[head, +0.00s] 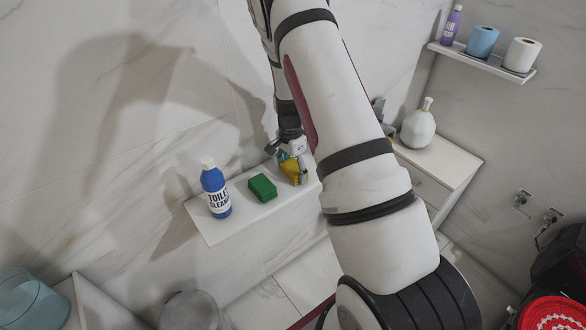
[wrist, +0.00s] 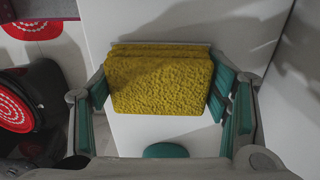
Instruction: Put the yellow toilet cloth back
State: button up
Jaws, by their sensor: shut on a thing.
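The yellow cloth (head: 291,173) is a thick, rough-textured block at the right end of a white wall shelf (head: 237,229). In the wrist view, the yellow cloth (wrist: 160,85) lies between the two teal finger pads. My gripper (wrist: 160,92) is shut on it from both sides. In the head view, my gripper (head: 290,155) comes down over the cloth from above and my arm hides part of that area. I cannot tell whether the cloth touches the shelf.
A green sponge (head: 262,188) and a blue toilet cleaner bottle (head: 215,191) stand left of the cloth on the shelf. A higher shelf (head: 480,65) holds two rolls and a purple bottle.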

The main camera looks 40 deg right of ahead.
jog(key=o, duration=1.6)
jog(key=shift+c, duration=0.2)
notch_tip(320, 180, up, 11)
jog(key=b, duration=0.1)
notch_tip(320, 180, up, 12)
jog(key=f+n+t, duration=0.1)
jog(key=n+t, duration=0.1)
jog(key=n, duration=0.2)
send_over(291, 165)
jog(key=s+a, duration=0.3)
jog(key=a, duration=0.4)
jog(key=s+a+r+n+t, duration=0.2)
jog(key=s+a+r+n, duration=0.7)
jog(key=s+r, duration=0.35)
jog(key=s+a+n+t, duration=0.2)
jog(key=s+a+n, duration=0.1)
jog(key=s, duration=0.7)
jog(key=shift+s+a+r+n, duration=0.2)
jog(key=shift+a+r+n, duration=0.15)
jog(key=shift+n, duration=0.45)
